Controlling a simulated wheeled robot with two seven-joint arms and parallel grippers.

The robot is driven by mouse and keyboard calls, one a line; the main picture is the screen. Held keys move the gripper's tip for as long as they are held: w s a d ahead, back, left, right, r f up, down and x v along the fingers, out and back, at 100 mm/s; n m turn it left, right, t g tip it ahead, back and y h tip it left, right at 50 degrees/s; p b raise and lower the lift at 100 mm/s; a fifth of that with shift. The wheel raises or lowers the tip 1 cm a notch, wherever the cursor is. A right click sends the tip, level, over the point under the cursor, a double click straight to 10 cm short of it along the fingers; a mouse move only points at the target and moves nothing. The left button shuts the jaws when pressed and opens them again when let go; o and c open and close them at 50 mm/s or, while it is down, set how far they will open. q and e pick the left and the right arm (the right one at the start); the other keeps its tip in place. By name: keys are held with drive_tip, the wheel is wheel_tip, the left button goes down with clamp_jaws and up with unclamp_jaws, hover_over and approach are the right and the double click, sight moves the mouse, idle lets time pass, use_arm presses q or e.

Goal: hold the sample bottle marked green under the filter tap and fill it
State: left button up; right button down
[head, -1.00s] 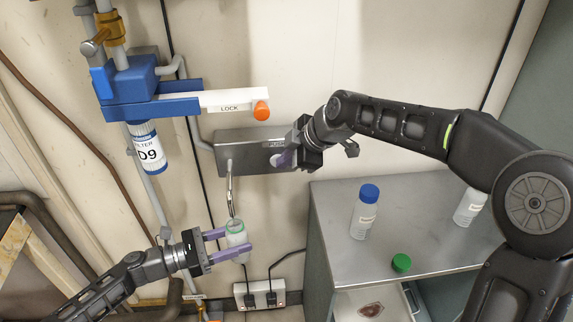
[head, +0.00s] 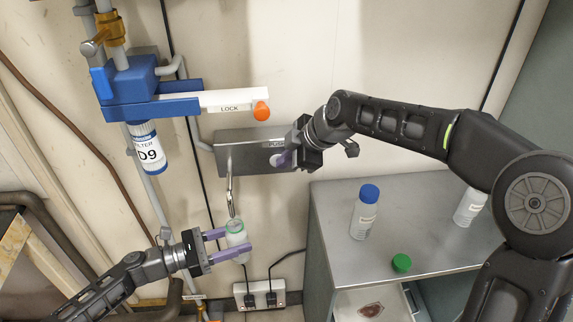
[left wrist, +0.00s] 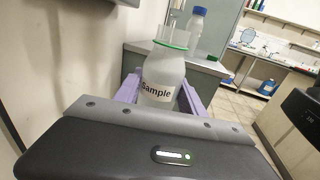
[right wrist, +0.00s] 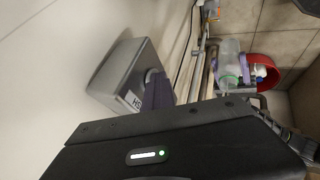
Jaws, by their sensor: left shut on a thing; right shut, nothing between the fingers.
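The sample bottle (head: 237,237) is clear, has no cap and carries a green ring at its neck. It stands upright in my left gripper (head: 229,246), which is shut on it; its "Sample" label shows in the left wrist view (left wrist: 158,90). The tap's thin metal spout (head: 230,188) comes down to the bottle's mouth. The water level is too unclear to read. The steel tap box (head: 240,160) is on the wall, with a pale round button. My right gripper (head: 281,159) is shut and empty, its fingertips at the button; contact is hard to judge.
A blue-capped bottle (head: 364,213), a green cap (head: 401,263) and another bottle (head: 468,208) are on the steel bench (head: 335,240) at right. The blue filter unit with a "LOCK" lever (head: 230,101) is upper left. A socket (head: 259,294) is below the bottle.

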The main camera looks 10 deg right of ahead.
drive_tip(key=shift+w+d+r, duration=0.2)
use_arm(q)
drive_tip(key=shift+w+f, duration=0.15)
drive_tip(key=shift+w, duration=0.05)
use_arm(e)
drive_tip(key=s+d+r, duration=0.4)
drive_tip(key=s+r, duration=0.3)
drive_tip(key=s, duration=0.2)
drive_tip(key=shift+r, duration=0.2)
use_arm(q)
drive_tip(key=shift+s, duration=0.15)
use_arm(e)
drive_tip(key=shift+w, duration=0.1)
idle(0.3)
